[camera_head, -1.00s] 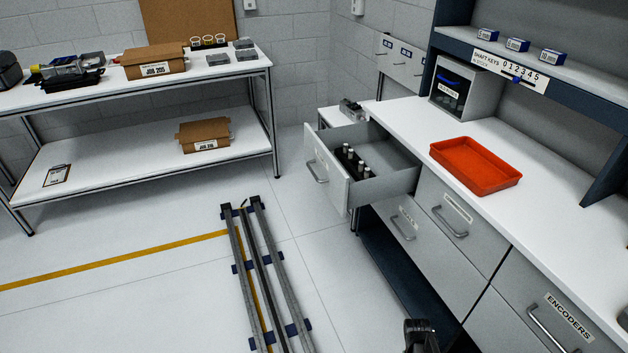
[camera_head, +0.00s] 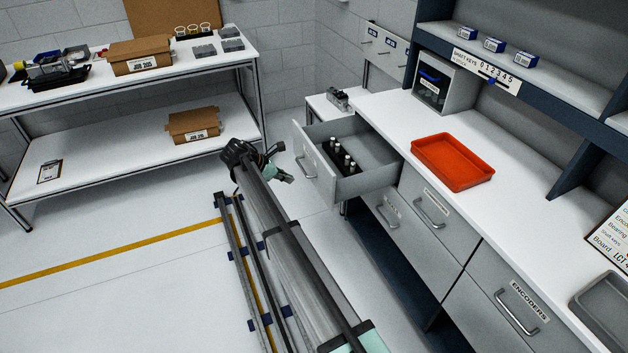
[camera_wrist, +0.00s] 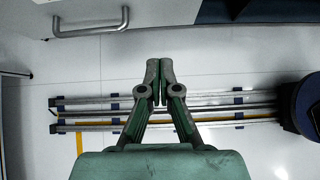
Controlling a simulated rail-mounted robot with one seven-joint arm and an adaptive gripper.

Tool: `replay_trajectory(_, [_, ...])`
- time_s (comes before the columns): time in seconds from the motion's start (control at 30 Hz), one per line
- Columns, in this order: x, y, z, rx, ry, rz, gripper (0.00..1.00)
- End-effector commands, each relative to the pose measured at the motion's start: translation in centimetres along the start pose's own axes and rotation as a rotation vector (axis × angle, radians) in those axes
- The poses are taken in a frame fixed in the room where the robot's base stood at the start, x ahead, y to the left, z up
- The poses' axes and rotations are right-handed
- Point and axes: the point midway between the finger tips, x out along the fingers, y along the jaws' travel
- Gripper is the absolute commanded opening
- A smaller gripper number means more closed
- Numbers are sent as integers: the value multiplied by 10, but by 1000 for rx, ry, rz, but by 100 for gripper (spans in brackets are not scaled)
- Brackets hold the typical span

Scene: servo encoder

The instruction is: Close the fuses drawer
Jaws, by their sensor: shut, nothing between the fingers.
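The fuses drawer (camera_head: 374,181) is a grey drawer pulled well out at the far left end of the bench, with small dark items with pale tops (camera_head: 345,160) inside. Its front panel (camera_head: 314,165) has a bar handle on the outer face; I cannot read its label. In the head view my gripper (camera_head: 287,178) is just left of and slightly below this front, apart from it. In the wrist view my gripper (camera_wrist: 160,65) is shut and empty. A bar handle (camera_wrist: 90,30) shows there at the upper left, beyond the fingertips.
Other closed drawers (camera_head: 437,212) line the bench front to the right. A red tray (camera_head: 452,162) sits on the white bench top. Floor rails (camera_head: 262,262) run under my arm. A packing table (camera_head: 120,85) stands at the back left, with open floor between.

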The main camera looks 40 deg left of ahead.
Motion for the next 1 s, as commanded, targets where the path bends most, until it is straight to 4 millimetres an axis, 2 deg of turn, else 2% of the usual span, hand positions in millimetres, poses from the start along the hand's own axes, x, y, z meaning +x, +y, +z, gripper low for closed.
replay_trajectory(0.1, [0,3,3,-30,-10,-1,0])
replay_trajectory(0.23, [12,2,3,-32,-10,-2,0])
replay_trajectory(0.37, [32,2,4,-30,-9,-3,0])
replay_trajectory(0.7, [98,2,5,-29,-8,-4,0])
replay_trajectory(1.0, [121,3,28,-28,-7,-1,0])
